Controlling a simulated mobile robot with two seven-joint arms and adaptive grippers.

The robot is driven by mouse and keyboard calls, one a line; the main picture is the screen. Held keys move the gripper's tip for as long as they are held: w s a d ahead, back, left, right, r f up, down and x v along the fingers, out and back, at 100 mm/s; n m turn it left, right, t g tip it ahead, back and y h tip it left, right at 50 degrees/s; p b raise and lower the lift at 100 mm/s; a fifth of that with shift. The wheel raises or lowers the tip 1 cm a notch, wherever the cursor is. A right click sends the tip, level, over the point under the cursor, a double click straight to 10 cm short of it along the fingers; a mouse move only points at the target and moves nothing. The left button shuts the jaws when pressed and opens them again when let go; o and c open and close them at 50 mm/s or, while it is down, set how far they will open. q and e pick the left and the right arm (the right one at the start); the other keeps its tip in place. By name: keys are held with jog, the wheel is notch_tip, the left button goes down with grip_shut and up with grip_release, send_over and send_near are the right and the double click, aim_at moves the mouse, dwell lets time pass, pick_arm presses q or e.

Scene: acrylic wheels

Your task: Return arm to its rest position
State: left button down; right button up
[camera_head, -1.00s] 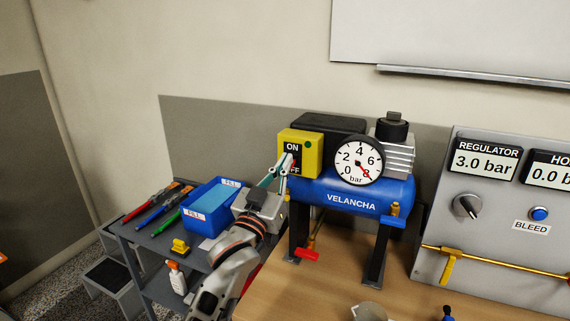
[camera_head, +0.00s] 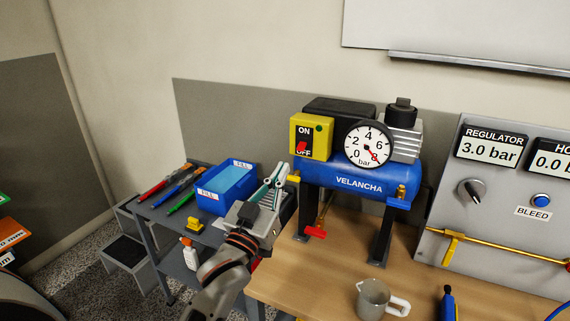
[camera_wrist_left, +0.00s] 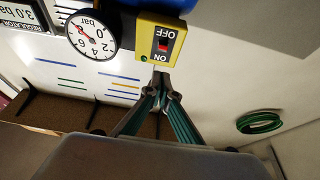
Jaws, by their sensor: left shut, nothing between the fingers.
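My left gripper (camera_head: 277,178) is shut and empty, in front of the left end of the blue VELANCHA compressor (camera_head: 345,183), below its yellow ON/OFF box (camera_head: 311,137). A gap shows between the fingertips and the red switch (camera_head: 302,147). In the left wrist view the shut fingers (camera_wrist_left: 161,82) point towards the yellow box (camera_wrist_left: 163,41), which appears upside down. The compressor's round gauge (camera_head: 368,143) has its red needle near 8. My right gripper is in neither view.
The wooden bench (camera_head: 330,268) holds a grey mug (camera_head: 374,299) and the panel (camera_head: 480,215) reading REGULATOR 3.0 bar. Left of the bench, a grey cart (camera_head: 150,214) carries a blue bin (camera_head: 228,190) and several coloured tools. A step stool (camera_head: 126,252) stands beside it.

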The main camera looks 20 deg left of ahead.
pick_arm(q)
jog(key=shift+s, duration=0.1)
dwell(0.3)
jog(key=s+d+f+m+g, duration=0.1)
jog(key=s+f+g, duration=0.25)
jog(key=f, duration=0.75)
jog(key=s+d+f+m+g+h, duration=0.15)
jog(key=s+f, duration=0.35)
jog(key=f, duration=0.5)
jog(key=s+d+f+m+g, duration=0.1)
jog(key=s+f+g, duration=0.25)
jog(key=f, duration=0.75)
jog(key=s+d+f+g, duration=0.1)
jog(key=s+f+g, duration=0.2)
jog(key=s+f, duration=0.8)
jog(key=shift+s+d+f, duration=0.15)
jog(key=shift+s+d, duration=0.2)
jog(key=shift+s, duration=0.15)
